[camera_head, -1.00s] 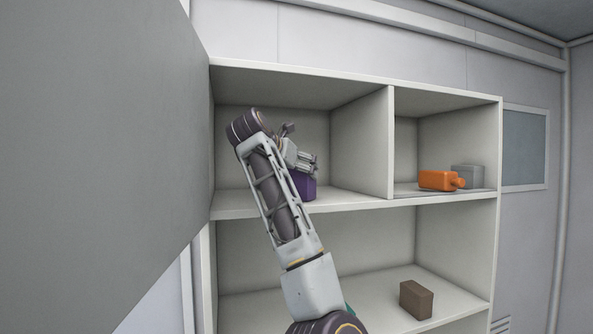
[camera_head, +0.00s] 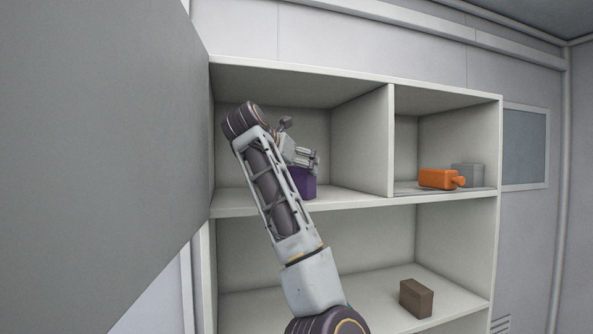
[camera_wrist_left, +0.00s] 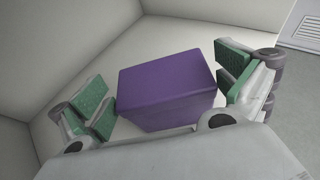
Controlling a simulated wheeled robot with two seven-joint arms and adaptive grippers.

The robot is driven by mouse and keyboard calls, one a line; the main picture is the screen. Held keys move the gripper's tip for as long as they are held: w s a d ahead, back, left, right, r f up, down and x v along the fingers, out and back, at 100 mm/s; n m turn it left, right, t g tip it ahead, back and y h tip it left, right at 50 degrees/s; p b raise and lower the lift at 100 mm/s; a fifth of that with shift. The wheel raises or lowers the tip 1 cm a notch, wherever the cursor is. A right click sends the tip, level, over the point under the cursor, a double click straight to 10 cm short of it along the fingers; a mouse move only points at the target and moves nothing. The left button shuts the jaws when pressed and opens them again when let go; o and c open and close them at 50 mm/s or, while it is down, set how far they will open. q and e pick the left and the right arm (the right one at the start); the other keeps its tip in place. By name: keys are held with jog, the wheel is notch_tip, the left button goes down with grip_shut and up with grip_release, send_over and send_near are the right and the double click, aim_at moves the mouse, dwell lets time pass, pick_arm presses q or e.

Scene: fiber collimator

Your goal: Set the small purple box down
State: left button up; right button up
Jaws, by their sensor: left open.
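The small purple box (camera_head: 304,183) stands on the floor of the upper left compartment of the shelf unit (camera_head: 345,201). My arm hides its left part in the head view. My left gripper (camera_head: 316,161) is just above the box in the head view. In the left wrist view, the purple box (camera_wrist_left: 168,92) lies between the two green-padded fingers of my left gripper (camera_wrist_left: 165,98), which are spread open. A gap shows beside the right finger; the left finger is close to the box edge, and I cannot tell whether it touches. My right gripper is out of view.
An orange bottle (camera_head: 438,179) and a grey box (camera_head: 468,175) are in the upper right compartment, behind a divider (camera_head: 391,142). A brown box (camera_head: 416,298) stands on the lower shelf. A large grey panel (camera_head: 95,150) fills the left side.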

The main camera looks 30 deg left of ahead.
pick_arm(q)
jog(key=b+v, duration=0.1)
jog(key=v, duration=0.5)
jog(key=shift+s, duration=0.1)
dwell(0.4)
jog(key=shift+s+d+f, duration=0.1)
dwell(0.4)
